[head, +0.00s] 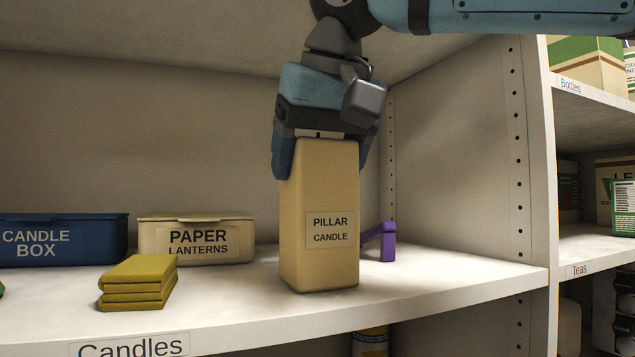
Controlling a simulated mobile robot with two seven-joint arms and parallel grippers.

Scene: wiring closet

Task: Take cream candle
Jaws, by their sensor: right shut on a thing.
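The cream candle (318,240) is a tall rounded block with a "PILLAR CANDLE" label. It stands upright at the middle of the shelf in the head view; I cannot tell whether its base touches the shelf. My right gripper (322,160) comes down from above and is shut on the candle's top, one finger on each side. The left gripper is not in view.
The shelf (430,277) also holds a blue candle box (85,240), a cream paper lanterns box (197,258), folded yellow cloths (138,283) and a purple object (388,242) behind the candle. An upright panel (535,170) stands at right. The front right shelf is clear.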

